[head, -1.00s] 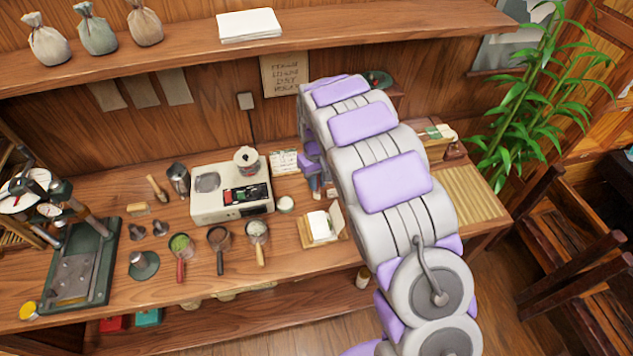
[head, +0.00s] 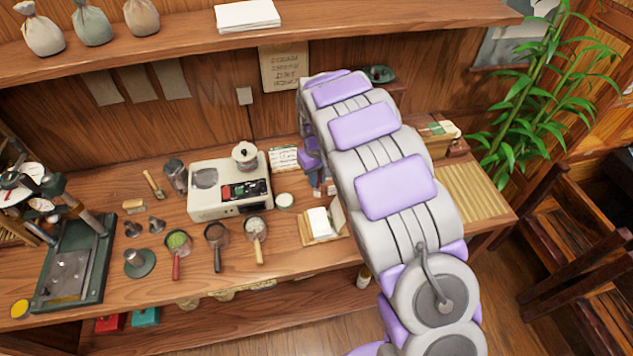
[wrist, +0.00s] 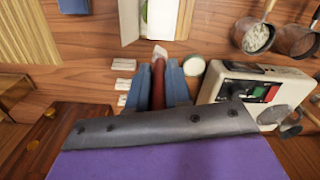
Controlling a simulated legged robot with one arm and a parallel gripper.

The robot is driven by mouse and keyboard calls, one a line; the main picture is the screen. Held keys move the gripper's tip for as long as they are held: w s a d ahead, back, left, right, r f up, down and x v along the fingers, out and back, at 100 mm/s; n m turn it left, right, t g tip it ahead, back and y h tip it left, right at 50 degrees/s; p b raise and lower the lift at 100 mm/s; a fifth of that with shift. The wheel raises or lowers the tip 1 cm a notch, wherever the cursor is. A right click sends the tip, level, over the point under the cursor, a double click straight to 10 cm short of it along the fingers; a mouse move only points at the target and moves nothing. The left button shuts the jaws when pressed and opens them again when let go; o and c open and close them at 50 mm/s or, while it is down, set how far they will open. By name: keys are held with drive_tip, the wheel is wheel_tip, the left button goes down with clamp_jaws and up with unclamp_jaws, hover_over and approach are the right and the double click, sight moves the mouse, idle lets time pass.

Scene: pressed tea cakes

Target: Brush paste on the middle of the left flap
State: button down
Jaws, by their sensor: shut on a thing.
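My gripper (wrist: 160,85) has blue fingers shut on a brush (wrist: 158,76) with a red-brown handle and a pale tip. The tip points toward the wooden tray (wrist: 134,41) at the top of the wrist view; I cannot tell how high it is above the table. The tray also shows in the head view (head: 308,239), with a white paper wrapper (head: 319,221) on it and a pale flap (head: 338,213) standing up at its right. In the wrist view the wrapper (wrist: 168,18) is cut off by the top edge. A round paste dish (wrist: 194,66) sits beside the gripper; it also shows in the head view (head: 284,201).
A cream machine (head: 215,205) with a lidded pot stands left of the dish. Several handled strainers (head: 179,242) lie at the front. A dark press (head: 72,270) stands at far left. A slatted bamboo mat (head: 470,190) lies at right. Small cards (wrist: 124,65) lie near the gripper.

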drive_tip(key=shift+f+b, duration=0.4)
drive_tip(key=shift+f, duration=0.05)
